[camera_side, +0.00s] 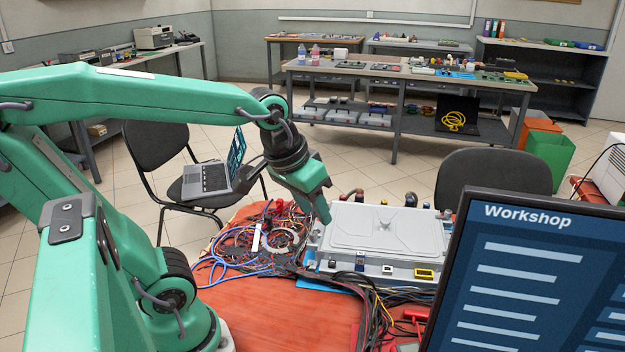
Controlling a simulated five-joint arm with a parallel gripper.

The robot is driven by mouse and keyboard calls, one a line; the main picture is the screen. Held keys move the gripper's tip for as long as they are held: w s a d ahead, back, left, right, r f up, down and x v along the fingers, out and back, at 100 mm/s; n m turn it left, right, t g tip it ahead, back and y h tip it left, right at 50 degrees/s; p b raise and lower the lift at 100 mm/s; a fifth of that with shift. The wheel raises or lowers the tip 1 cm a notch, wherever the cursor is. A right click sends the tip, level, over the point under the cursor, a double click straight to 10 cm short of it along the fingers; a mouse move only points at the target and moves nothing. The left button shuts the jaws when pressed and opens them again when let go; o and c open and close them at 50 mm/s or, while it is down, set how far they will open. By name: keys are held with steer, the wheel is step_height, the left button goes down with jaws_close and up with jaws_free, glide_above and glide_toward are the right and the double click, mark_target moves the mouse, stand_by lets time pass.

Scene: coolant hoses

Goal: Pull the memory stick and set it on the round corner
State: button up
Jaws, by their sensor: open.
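My green gripper (321,209) points down at the left back edge of a grey lidded box (385,229) on the red table. It is open, and I see nothing held in it. I cannot tell whether its tip touches the box. The box has several small sockets or plugs along its front face, among them a dark one (359,264) and a yellow-framed one (424,274). I cannot pick out the memory stick for certain; it may be one of these small parts or hidden. No round corner is clearly identifiable.
Tangled cables (262,243) lie left of the box, with a thin white piece (256,238) among them. More wires run along the box's front. The red tabletop (285,318) is bare at the front. A Workshop monitor (540,280) blocks the right foreground. Chairs stand behind.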

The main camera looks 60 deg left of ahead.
steer(key=w+a+f+n+g, duration=0.15)
steer(key=w+f+n, duration=0.25)
steer(key=w, duration=0.4)
steer(key=n+g, duration=0.3)
steer(key=n, duration=0.1)
glide_above(361, 253)
steer(key=shift+f, duration=3.4)
steer(key=shift+f, duration=0.1)
steer(key=shift+f, duration=4.4)
steer(key=shift+c, duration=0.4)
